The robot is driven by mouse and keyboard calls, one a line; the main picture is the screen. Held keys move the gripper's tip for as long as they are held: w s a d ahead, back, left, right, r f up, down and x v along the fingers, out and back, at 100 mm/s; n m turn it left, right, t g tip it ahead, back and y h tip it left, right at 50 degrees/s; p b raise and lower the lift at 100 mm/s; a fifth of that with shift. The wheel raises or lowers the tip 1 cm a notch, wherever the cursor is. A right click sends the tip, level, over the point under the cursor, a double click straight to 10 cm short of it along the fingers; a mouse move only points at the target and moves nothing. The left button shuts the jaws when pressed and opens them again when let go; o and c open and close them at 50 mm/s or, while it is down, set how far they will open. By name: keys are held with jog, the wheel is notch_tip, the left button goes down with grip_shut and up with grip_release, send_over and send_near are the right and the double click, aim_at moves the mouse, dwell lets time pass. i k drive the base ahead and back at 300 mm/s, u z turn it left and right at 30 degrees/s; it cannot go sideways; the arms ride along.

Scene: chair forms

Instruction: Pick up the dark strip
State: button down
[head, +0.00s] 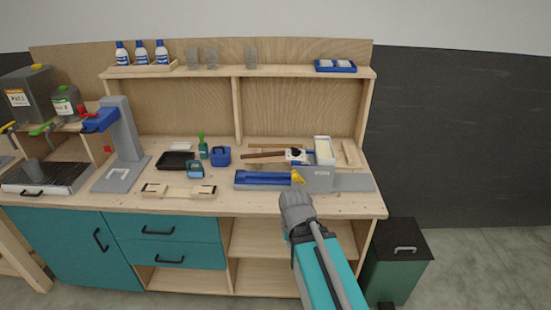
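A dark brown strip (263,155) lies roughly left to right on the workbench, behind the blue trough. Its right end meets a small white and black part (296,155); I cannot tell whether they touch. A paler wood strip (275,146) lies just behind it. My arm reaches in from the lower right, and its grey end (297,204) is at the bench's front edge, in front of the trough and to the right of most of the strip. My gripper's fingers cannot be made out, so its opening and any hold are unclear.
The blue trough (262,180) and a grey block fixture (318,180) stand near my arm. A blue box (220,156), black tray (177,162) and pale wooden bar (180,191) are to the left. A shelf (290,71) runs above; a green bin (397,275) stands at right.

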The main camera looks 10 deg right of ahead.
aim_at(263, 154)
jog(key=k, duration=0.7)
jog(key=z, duration=0.4)
jog(key=i, duration=1.6)
jog(key=u, duration=0.05)
